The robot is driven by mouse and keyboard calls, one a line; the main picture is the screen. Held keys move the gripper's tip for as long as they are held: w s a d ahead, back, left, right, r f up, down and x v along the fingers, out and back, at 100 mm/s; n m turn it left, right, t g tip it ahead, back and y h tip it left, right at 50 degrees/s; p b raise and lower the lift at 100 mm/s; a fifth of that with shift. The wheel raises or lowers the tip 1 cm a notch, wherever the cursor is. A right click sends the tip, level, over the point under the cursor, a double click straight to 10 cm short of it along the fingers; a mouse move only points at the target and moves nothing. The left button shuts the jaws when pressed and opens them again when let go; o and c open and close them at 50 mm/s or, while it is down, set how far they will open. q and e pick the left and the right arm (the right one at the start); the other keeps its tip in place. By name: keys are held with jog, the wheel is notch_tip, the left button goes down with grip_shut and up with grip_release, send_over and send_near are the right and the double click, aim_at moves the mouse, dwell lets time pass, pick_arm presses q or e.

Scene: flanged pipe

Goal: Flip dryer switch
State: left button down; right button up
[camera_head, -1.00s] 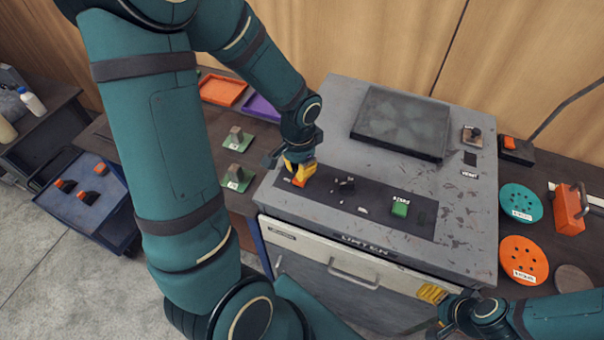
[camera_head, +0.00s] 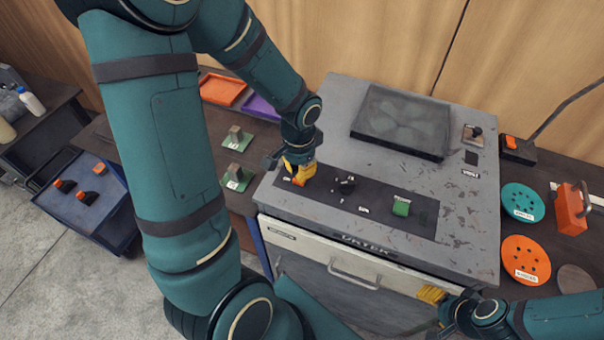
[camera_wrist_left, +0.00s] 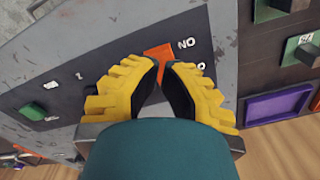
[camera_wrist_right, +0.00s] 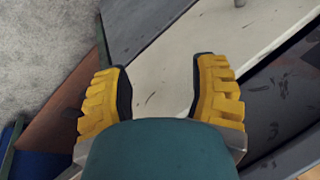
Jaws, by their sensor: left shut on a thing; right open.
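The dryer is a worn grey machine (camera_head: 455,195) with a dark control panel (camera_head: 420,222) on its top. The orange switch (camera_wrist_left: 158,50) sits at the panel's left end, beside white lettering, and is mostly covered by my left gripper in the head view. My left gripper (camera_head: 298,172) points down at it; in the left wrist view its yellow fingers (camera_wrist_left: 163,72) are close together on the switch. My right gripper (camera_head: 432,294) is low in front of the machine's right side. In the right wrist view its fingers (camera_wrist_right: 161,70) are wide apart with nothing between them.
The panel also holds a black knob (camera_head: 346,184) and a green button (camera_head: 401,207). A drawer handle (camera_head: 352,275) is on the machine's front. Teal (camera_head: 521,202) and orange (camera_head: 525,259) discs lie at the right. Orange (camera_head: 222,89) and purple trays lie behind my left arm.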

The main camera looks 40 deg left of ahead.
pick_arm(q)
jog(key=shift+f+b, duration=1.15)
jog(key=shift+f, duration=0.15)
dwell(0.6)
jog(key=shift+r, duration=0.1)
jog(key=shift+r+p, duration=2.85)
jog(key=shift+r, duration=0.6)
